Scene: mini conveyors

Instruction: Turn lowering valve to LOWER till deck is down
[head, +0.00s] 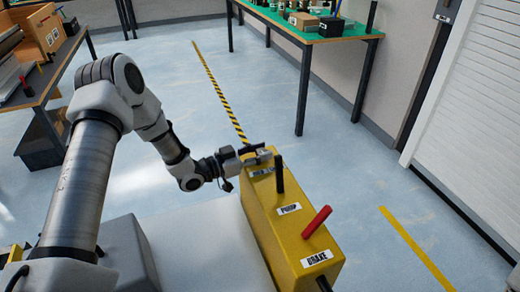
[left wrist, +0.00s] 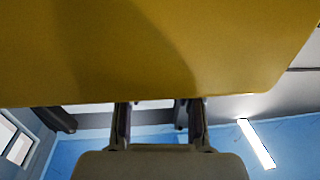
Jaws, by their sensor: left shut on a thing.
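A yellow control box (head: 290,236) stands in the lower middle of the head view. On its top are a black lever beside the PUMP label (head: 289,209) and a red lever (head: 317,221) beside the BRAKE label (head: 317,258). The lowering valve is at the box's far end, mostly hidden by my left gripper (head: 256,154), which is shut on its handle. The label there is partly covered. In the left wrist view, the fingers (left wrist: 158,122) reach up to the edge of the yellow box (left wrist: 150,50). The valve's angle cannot be told. My right gripper is not in view.
A green-topped workbench (head: 335,38) with small items stands at the back. A white shutter (head: 470,110) is on the right. Blue floor with striped tape (head: 215,90) lies open beyond the box.

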